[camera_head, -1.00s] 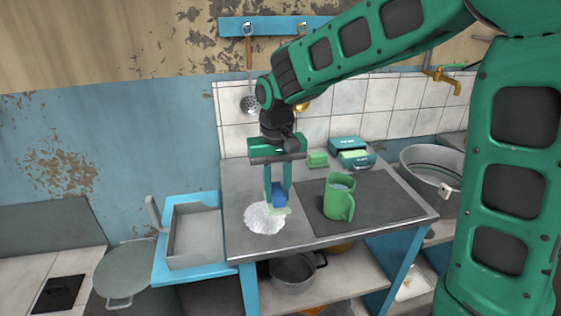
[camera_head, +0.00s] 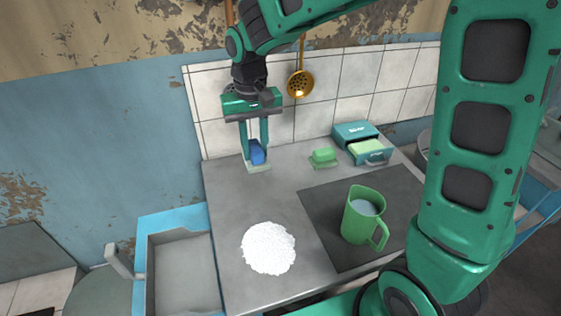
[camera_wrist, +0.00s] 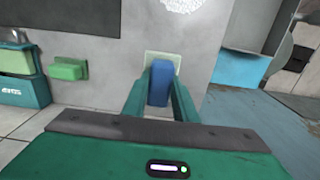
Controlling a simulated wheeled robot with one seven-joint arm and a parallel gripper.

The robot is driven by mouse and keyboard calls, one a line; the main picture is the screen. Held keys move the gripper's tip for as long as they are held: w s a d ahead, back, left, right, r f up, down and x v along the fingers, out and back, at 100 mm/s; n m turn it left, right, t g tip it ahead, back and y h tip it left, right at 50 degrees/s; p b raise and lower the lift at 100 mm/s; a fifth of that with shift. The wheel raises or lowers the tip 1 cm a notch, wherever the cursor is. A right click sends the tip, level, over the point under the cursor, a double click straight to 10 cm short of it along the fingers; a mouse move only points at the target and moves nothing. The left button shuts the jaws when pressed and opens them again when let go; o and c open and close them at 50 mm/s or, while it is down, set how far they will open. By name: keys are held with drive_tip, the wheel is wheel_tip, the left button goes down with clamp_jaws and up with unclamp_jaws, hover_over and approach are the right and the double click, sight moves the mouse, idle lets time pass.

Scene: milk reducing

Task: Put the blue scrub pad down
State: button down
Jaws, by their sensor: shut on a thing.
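The blue scrub pad (camera_head: 257,153) is between the fingers of my gripper (camera_head: 256,150), which is shut on it. A pale green layer shows at the pad's lower end, at the fingertips. In the head view the pad is at the back left of the grey counter (camera_head: 290,190), near the tiled wall. In the wrist view the blue part (camera_wrist: 160,84) sits between the two green fingers, with the pale piece (camera_wrist: 162,62) beyond it. I cannot tell whether the pad touches the counter.
A white powdery patch (camera_head: 268,248) lies on the counter. A green pitcher (camera_head: 360,215) with pale liquid stands on the dark mat (camera_head: 320,215). A green sponge (camera_head: 323,156) and a teal box (camera_head: 356,134) are right of my gripper. Bare counter lies between gripper and patch.

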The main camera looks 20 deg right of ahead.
drive_tip(key=shift+w+f, duration=0.1)
drive_tip(key=shift+w, duration=0.15)
drive_tip(key=w+d+f, duration=0.1)
drive_tip(key=d+f, duration=0.1)
drive_tip(key=d, duration=0.1)
drive_tip(key=w+d+f, duration=0.2)
drive_tip(key=d, duration=0.2)
drive_tip(key=w+d+f, duration=0.1)
drive_tip(key=d+f, duration=0.1)
drive_tip(key=d, duration=0.1)
drive_tip(key=shift+w+d+f, duration=0.25)
drive_tip(key=shift+w+f, duration=0.05)
drive_tip(key=shift+f, duration=2.15)
drive_tip(key=c, duration=1.4)
unclamp_jaws()
drive_tip(key=shift+c, duration=0.2)
wheel_tip(320, 180, up, 12)
